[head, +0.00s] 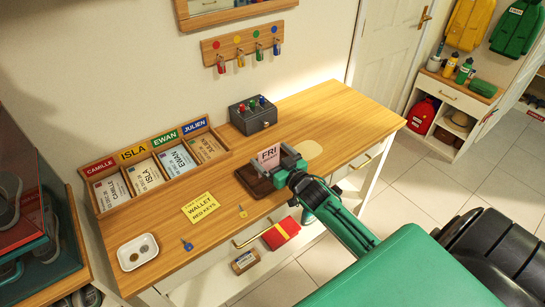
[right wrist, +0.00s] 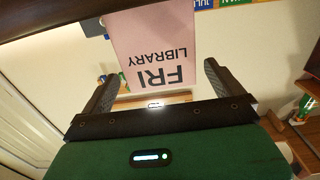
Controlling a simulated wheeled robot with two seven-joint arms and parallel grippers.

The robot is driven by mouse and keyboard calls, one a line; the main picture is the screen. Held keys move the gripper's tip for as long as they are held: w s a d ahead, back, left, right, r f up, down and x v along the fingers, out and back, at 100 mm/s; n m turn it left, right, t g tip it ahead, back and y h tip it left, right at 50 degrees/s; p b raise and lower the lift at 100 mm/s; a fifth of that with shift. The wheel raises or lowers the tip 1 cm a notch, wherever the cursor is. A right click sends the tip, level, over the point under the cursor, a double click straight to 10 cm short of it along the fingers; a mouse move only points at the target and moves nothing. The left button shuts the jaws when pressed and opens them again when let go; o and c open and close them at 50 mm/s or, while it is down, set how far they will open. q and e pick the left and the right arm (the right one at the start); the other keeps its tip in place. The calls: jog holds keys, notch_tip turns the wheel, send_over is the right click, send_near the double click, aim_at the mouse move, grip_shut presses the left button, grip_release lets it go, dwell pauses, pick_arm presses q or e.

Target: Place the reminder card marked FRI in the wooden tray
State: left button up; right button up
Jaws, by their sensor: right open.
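The pink reminder card marked FRI (head: 269,157) stands upright at a dark brown wooden tray or holder (head: 246,183) on the desk. I cannot tell how its lower edge rests there. In the right wrist view the card (right wrist: 152,45) reads FRI LIBRARY upside down, ahead of and between the two fingers. My right gripper (head: 287,168) is open beside the card, on its right; a wall of clear space shows beside each finger in the right wrist view (right wrist: 157,85). My left gripper is out of view.
A wooden sorter (head: 222,157) with name cards stands at the back left. A dark key box (head: 253,116) is behind the card. A yellow note (head: 201,208), keys and a white dish (head: 138,252) lie left. The desk's right part is clear.

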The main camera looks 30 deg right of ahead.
jog(key=s+b, duration=0.2)
jog(key=s, duration=1)
jog(key=shift+d, duration=0.45)
jog(key=shift+a, duration=0.1)
